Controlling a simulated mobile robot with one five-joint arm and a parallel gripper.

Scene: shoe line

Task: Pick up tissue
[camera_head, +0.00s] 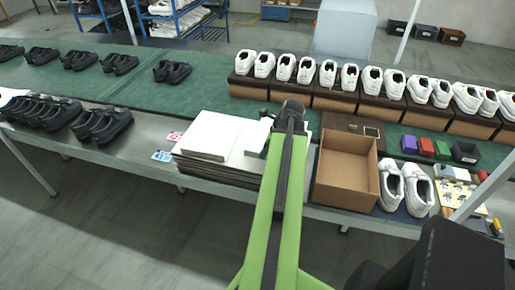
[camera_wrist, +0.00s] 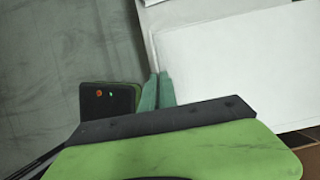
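White sheets that look like the tissue lie in a flat stack (camera_head: 210,135) on the table, left of my arm in the head view. A smaller white piece (camera_head: 258,136) shows right beside my arm's end. In the wrist view, a broad white sheet (camera_wrist: 235,65) fills the right side. My gripper (camera_wrist: 158,78) shows there as two green fingers close together, with hardly any gap, at the sheet's left edge. I cannot tell whether they touch it, and I see nothing clearly held. My arm hides the gripper in the head view.
An open cardboard box (camera_head: 345,175) stands right of my arm, with white shoes (camera_head: 405,190) beside it. White shoes on brown boxes line the back. Black shoes (camera_head: 100,125) stand at the left.

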